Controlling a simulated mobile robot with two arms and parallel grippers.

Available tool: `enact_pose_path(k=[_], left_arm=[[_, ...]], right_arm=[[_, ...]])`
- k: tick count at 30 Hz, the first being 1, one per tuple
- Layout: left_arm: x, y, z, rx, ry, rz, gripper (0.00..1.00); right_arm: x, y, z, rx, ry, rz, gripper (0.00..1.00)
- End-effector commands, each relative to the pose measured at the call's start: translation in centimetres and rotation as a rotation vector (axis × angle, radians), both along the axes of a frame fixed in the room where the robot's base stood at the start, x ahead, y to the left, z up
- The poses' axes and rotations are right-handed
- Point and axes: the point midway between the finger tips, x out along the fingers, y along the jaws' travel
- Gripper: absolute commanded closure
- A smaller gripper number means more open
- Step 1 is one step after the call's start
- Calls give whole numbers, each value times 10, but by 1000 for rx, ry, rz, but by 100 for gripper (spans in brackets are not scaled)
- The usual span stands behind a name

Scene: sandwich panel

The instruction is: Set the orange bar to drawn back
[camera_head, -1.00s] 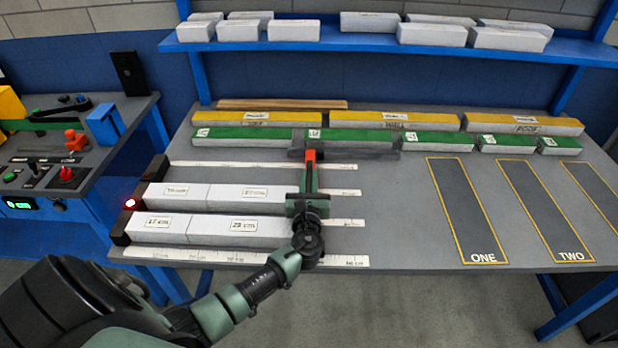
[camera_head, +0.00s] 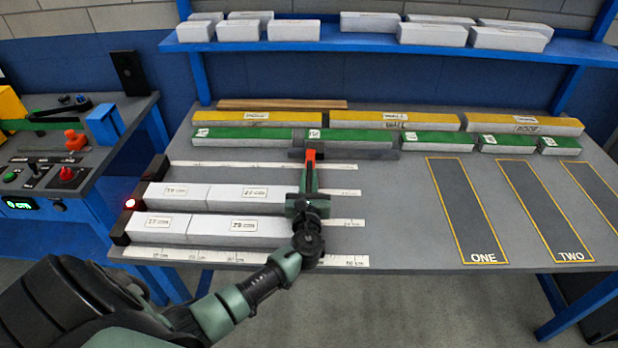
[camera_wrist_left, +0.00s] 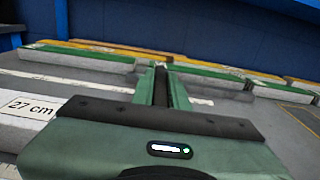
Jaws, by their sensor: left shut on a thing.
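The orange bar (camera_head: 310,156) shows as a small orange-red upright piece at the tip of my left gripper (camera_head: 309,168), near the middle of the bench. My left gripper is shut on it, and the fingers cover part of it. In the left wrist view, the green fingers (camera_wrist_left: 160,88) stand close together with a dark gap between them; no orange shows there. A dark grey strip (camera_head: 360,155) lies just right of the fingertips, in front of the green-topped blocks. I cannot tell how it joins the bar. My right gripper is not in view.
White blocks (camera_head: 165,226) lie between white rulers (camera_head: 335,261) at left, against a black stop (camera_head: 120,238). Green-topped (camera_head: 240,134) and yellow-topped (camera_head: 390,118) blocks line the back. A side console (camera_head: 30,160) carries another orange-red piece (camera_head: 75,140). Marked areas at right are empty.

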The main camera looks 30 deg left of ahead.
Motion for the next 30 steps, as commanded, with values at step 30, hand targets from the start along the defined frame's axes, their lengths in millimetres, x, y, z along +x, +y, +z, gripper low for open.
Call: enact_pose_path(k=[30], left_arm=[[93, -153, -4, -3, -4, -4, 100]], right_arm=[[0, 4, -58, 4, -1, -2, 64]])
